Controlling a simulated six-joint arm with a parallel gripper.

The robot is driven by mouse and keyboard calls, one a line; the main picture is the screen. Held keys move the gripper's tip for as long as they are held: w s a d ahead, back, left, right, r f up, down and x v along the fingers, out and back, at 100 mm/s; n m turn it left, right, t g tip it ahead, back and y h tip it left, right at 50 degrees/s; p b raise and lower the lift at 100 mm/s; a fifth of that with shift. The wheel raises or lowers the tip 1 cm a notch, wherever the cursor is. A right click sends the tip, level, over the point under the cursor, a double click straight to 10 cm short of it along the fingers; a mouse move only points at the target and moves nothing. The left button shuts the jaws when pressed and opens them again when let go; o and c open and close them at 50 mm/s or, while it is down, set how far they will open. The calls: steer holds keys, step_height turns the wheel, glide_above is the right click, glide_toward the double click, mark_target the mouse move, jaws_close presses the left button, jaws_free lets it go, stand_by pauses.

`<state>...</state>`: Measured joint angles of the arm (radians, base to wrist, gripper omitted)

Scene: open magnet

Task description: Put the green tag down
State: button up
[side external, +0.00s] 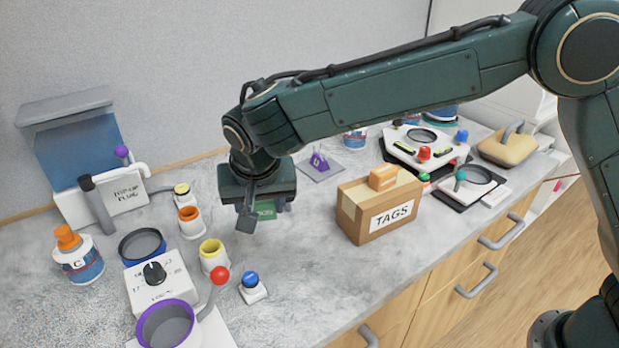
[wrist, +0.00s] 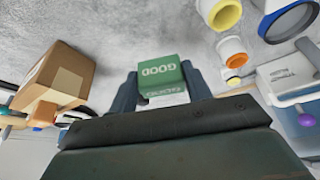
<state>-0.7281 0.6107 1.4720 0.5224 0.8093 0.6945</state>
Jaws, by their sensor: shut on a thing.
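The green tag (wrist: 160,76) reads "GOOD" and sits between the two fingers of my gripper (wrist: 165,95) in the wrist view. A white part with more lettering shows just below its green face. In the side view the green tag (side external: 265,210) shows partly under my gripper (side external: 260,215), with a finger covering some of it. My gripper is shut on the tag above the grey counter. I cannot tell how high the tag is over the surface.
A cardboard box marked "TAGS" (side external: 380,205) stands to the right of my gripper, with a small tan block (side external: 383,177) on top. The counter (side external: 310,275) between is clear.

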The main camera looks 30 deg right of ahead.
step_height(320, 180, down, 5)
steer(key=shift+r, duration=0.1)
steer(key=shift+f, duration=2.2)
steer(key=shift+f, duration=0.15)
steer(key=o, duration=1)
steer(key=shift+c, duration=0.2)
steer(key=v, duration=1.2)
